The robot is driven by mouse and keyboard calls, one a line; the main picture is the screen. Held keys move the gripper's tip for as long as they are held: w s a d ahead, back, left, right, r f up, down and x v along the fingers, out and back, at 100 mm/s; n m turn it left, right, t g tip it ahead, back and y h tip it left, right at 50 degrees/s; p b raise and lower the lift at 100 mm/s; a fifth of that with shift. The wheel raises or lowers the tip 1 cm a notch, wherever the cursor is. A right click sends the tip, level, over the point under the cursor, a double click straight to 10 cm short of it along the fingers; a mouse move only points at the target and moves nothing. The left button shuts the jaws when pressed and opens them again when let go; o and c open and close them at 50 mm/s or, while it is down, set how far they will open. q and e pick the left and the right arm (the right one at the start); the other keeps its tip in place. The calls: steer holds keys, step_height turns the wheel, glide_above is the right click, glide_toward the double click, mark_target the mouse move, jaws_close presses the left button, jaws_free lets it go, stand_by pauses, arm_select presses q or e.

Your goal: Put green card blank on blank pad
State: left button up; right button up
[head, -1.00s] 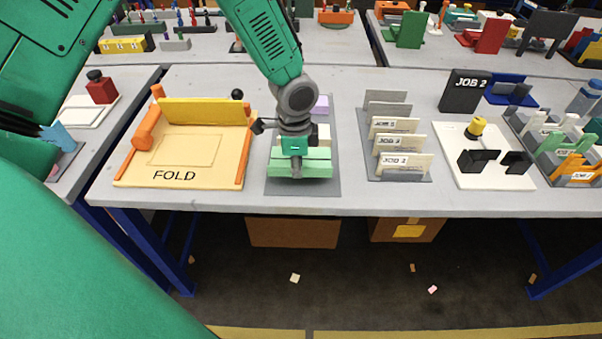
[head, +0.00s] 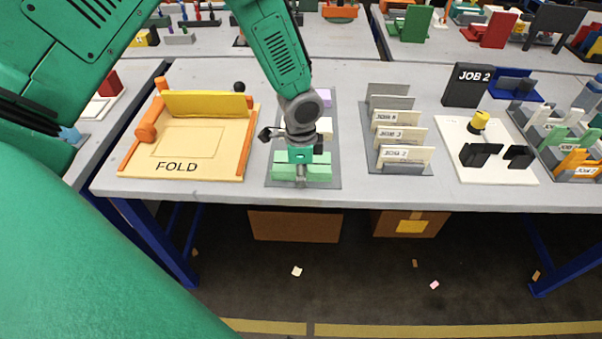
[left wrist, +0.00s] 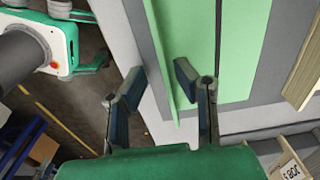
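The light green card blank (head: 318,172) lies at the front end of a dark grey mat on the middle table. My left gripper (head: 301,174) points down over it and hides its middle. In the left wrist view the gripper (left wrist: 158,78) is open. A thin upright green edge (left wrist: 163,60) runs between its fingers, nearer the right one; a broad green face (left wrist: 240,45) lies beside it. I cannot tell whether the fingers touch the green. No pad labelled blank is readable; the FOLD board (head: 215,168) to the left has an outlined rectangle. My right gripper is not in view.
A rack of JOB cards (head: 403,135) stands to the right, then a white board (head: 490,172) with black holders. The FOLD board's raised yellow flap (head: 205,104) stands at its back.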

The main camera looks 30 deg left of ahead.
arm_select(q)
step_height(320, 180, up, 5)
steer(key=shift+d+f, duration=0.15)
steer(key=shift+f, duration=0.05)
steer(key=shift+r+p, duration=0.5)
steer(key=shift+r, duration=2.9)
steer(key=s+d+f+n+h, duration=0.1)
steer(key=s+d+f+n, duration=0.15)
steer(key=s+f, duration=0.45)
steer(key=s+d+f+n+h, duration=0.1)
steer(key=s+d+f+n, duration=0.1)
steer(key=s+f+n, duration=0.4)
steer(key=s+a+f+n+y, duration=0.1)
steer(key=s+f, duration=0.1)
steer(key=s, duration=0.4)
steer(key=s+a+f+n+y, duration=0.1)
steer(key=s+a+f, duration=0.1)
steer(key=s, duration=0.5)
steer(key=shift+s+a+f+n, duration=0.2)
steer(key=shift+f+n, duration=0.15)
steer(key=shift+f, duration=0.15)
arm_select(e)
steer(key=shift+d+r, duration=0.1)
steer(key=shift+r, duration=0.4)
